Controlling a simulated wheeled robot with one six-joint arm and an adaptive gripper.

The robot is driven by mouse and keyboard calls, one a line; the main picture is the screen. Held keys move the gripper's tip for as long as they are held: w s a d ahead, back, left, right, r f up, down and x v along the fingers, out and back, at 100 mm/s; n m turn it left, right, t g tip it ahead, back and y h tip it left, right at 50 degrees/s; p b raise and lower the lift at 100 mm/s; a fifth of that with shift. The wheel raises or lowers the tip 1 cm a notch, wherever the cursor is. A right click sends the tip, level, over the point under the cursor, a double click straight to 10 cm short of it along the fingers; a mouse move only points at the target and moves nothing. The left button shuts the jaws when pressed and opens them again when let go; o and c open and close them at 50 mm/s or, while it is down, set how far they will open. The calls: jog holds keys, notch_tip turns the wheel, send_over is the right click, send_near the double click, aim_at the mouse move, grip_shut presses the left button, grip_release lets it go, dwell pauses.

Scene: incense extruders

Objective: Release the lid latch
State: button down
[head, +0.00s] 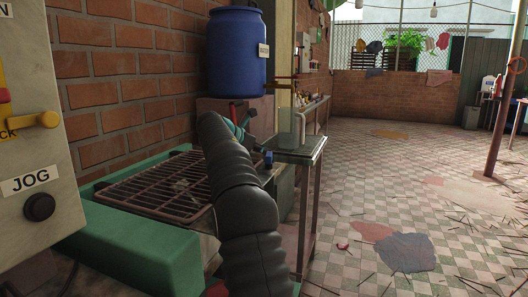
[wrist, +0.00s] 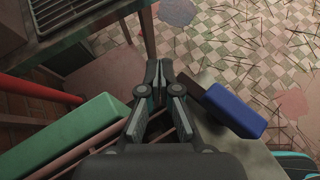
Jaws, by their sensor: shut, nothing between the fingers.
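My gripper (wrist: 158,72) is shut and empty in the wrist view, its fingertips together above the edge of the machine. A blue block (wrist: 236,110) on a dark bar sits just right of the fingers, apart from the tips. It looks like a latch handle, but I cannot be sure. A similar small blue piece shows in the head view (head: 268,158), just right of my dark sleeved arm. No lid is plain to see. In the head view, the arm hides part of the machine, and the fingers are hard to make out.
A green frame (head: 135,250) with a wire rack (head: 160,187) lies left of my arm. A control panel with a JOG knob (head: 39,207) stands at the left. A blue barrel (head: 236,50) stands behind. A small table (head: 297,147) is beyond; tiled floor (head: 380,180) is open to the right.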

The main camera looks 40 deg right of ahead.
jog(key=shift+a, duration=0.1)
jog(key=v, duration=1.2)
